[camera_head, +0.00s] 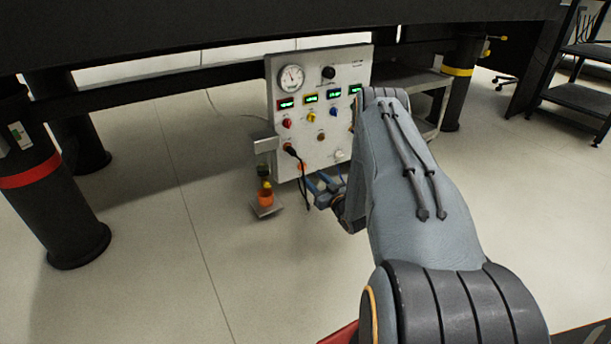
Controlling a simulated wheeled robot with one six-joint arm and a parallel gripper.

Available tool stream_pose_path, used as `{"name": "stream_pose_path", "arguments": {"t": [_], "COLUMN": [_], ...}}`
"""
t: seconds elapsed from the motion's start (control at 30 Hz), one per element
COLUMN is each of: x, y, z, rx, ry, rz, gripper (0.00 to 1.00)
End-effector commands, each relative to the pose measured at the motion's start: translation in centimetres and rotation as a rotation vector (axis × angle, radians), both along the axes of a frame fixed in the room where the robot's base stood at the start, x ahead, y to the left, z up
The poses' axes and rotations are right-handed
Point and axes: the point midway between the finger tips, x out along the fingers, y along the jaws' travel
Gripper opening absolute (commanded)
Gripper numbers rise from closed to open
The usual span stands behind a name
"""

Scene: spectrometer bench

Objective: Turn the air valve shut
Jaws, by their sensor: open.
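A pale upright panel (347,68) stands under the bench, with a round gauge (291,78), small lit displays and several coloured knobs. These include a red knob (287,123), a yellow knob (311,118), a blue knob (333,112) and a brown knob (321,136). I cannot tell which fitting is the air valve; my arm hides the panel's right part. My gripper (314,181) is open, low in front of the panel's bottom edge, with blue fingers. I see nothing between them, and cannot tell whether they touch anything.
A dark cable (303,172) hangs from a plug on the panel, close beside my gripper. An orange flask-like object (265,194) stands on a small bracket to the left. The dark bench top (190,28) overhangs. Thick legs stand either side; floor at front left is clear.

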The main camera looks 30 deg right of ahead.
Motion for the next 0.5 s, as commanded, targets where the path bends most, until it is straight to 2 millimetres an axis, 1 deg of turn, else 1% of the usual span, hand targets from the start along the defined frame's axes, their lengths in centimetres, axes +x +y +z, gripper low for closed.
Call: {"name": "stream_pose_path", "arguments": {"t": [0.03,0.2,0.33,0.5], "x": [1.0,3.6,5.0,5.9], "y": [0.1,0.2,0.3,0.3], "z": [-0.2,-0.2,-0.2,-0.1], "rx": [-0.001,-0.001,0.0,0.0], "ry": [-0.002,-0.001,0.001,0.002], "rz": [0.002,0.001,0.001,0.001], "gripper": [0.45,0.45,0.45,0.45]}}
